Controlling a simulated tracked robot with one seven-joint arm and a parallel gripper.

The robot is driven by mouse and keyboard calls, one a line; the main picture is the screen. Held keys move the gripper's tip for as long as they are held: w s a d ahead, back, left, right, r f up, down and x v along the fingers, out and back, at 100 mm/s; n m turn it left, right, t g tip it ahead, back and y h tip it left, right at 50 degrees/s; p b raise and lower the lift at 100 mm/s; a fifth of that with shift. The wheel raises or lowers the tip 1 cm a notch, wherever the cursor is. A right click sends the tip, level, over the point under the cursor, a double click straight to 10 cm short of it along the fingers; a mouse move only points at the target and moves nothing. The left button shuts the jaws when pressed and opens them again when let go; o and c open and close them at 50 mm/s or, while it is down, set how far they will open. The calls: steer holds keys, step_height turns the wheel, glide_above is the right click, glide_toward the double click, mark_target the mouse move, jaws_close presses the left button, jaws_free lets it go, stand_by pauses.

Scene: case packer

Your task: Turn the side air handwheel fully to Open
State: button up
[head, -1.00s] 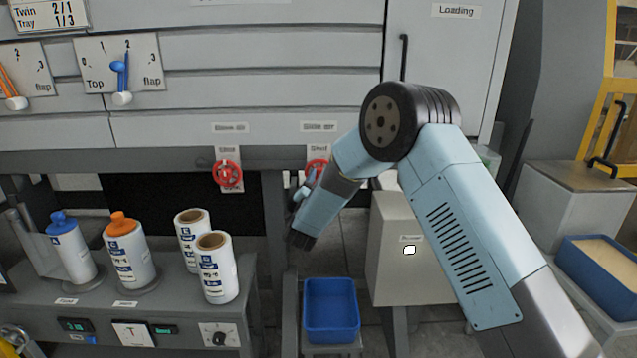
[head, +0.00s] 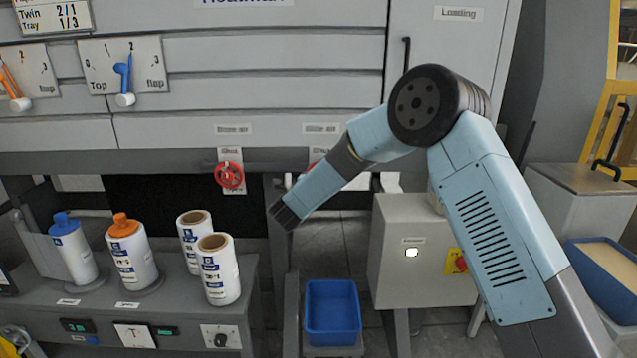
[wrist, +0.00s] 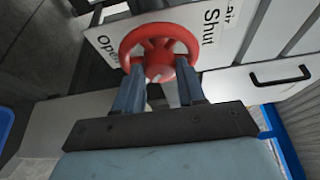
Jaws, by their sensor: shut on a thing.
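The side air handwheel is a red spoked wheel (wrist: 160,48) in front of a white plate (wrist: 212,38) marked Open and Shut in the wrist view. My gripper (wrist: 160,82) is shut on the wheel, with one finger on each side of its near part. In the head view only a sliver of this wheel (head: 312,167) shows, under the right-hand air label (head: 322,129). How far the wheel is turned cannot be told.
A second red handwheel (head: 230,175) is close by on the left. Below are a blue bin (head: 332,310) and a grey box (head: 405,265) with a red knob (head: 461,263). Bottles and rolls stand on the left bench (head: 180,290).

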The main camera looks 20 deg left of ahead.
steer(key=shift+d+m+g+y, duration=0.1)
steer(key=shift+m+g+y, duration=0.35)
steer(key=shift+m, duration=0.85)
steer(key=shift+d+m+g+y, duration=0.2)
steer(key=shift+m+g, duration=0.5)
steer(key=shift+m, duration=0.6)
steer(key=shift+d+m+g+y, duration=0.1)
steer(key=shift+m+g+y, duration=0.35)
steer(key=shift+m, duration=0.85)
steer(key=shift+a+r, duration=0.1)
steer(key=o, duration=0.8)
steer(key=shift+o, duration=1.3)
steer(key=shift+r, duration=0.15)
steer(key=a+v, duration=0.1)
steer(key=v, duration=1.2)
steer(key=shift+s+d, duration=0.25)
steer(key=shift+d, duration=0.2)
